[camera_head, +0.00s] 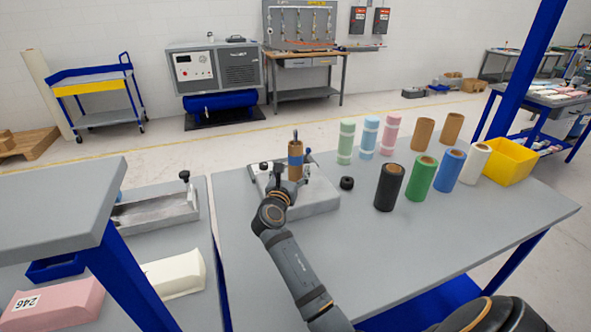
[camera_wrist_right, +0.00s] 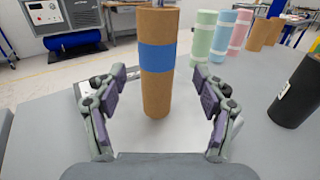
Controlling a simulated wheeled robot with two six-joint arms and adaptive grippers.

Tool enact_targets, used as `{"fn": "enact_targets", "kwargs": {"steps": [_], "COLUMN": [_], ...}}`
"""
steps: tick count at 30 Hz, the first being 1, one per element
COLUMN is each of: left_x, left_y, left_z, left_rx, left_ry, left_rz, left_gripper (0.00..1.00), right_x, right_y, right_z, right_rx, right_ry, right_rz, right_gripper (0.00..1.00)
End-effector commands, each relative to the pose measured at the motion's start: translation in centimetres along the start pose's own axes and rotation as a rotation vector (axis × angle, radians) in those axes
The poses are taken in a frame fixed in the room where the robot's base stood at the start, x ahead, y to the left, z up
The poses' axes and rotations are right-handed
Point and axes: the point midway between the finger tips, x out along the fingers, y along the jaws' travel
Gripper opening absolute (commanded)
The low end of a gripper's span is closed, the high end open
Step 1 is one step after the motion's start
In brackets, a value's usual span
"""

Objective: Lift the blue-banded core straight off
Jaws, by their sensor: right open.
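The blue-banded core (camera_head: 295,161) is a brown cardboard tube with a blue band around it. It stands upright on the grey fixture (camera_head: 318,198) at the left of the table. In the right wrist view the core (camera_wrist_right: 158,85) stands between the open fingers of my right gripper (camera_wrist_right: 157,105), with clear gaps on both sides. In the head view my right arm reaches up to the fixture, and the gripper (camera_head: 280,180) is close by the core, partly hidden by its own wrist. The core's base is hidden there. My left gripper is not in view.
Black, green, blue and white rolls (camera_head: 388,187) stand right of the fixture, with pastel rolls (camera_head: 346,142) and plain brown cores (camera_head: 423,134) behind. A small black ring (camera_head: 347,183) lies beside the fixture. A yellow bin (camera_head: 512,161) stands at right. The front tabletop (camera_head: 400,250) is clear.

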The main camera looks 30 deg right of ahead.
Motion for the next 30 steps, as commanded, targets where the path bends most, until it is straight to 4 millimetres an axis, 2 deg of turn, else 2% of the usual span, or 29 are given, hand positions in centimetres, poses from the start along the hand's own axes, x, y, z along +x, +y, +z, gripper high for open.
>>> {"fn": "enact_targets", "kwargs": {"steps": [6,12,16,23,30], "left_x": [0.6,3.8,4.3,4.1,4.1], "left_y": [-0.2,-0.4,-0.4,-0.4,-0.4], "left_z": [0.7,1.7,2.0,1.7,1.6], "left_rx": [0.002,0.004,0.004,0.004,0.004], "left_ry": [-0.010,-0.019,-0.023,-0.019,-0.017], "left_rz": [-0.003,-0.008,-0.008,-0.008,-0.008], "left_gripper": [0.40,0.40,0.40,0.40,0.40], "right_x": [0.9,4.1,5.6,5.9,5.9], "right_y": [0.0,0.4,0.4,0.4,0.4], "right_z": [-0.1,-0.8,-0.4,-0.2,-0.2], "right_rx": [0.000,0.000,0.000,0.000,0.000], "right_ry": [0.000,-0.003,-0.001,0.001,0.001], "right_rz": [-0.001,-0.002,-0.001,0.000,0.000], "right_gripper": [0.72,0.72,0.72,0.72,0.42]}}
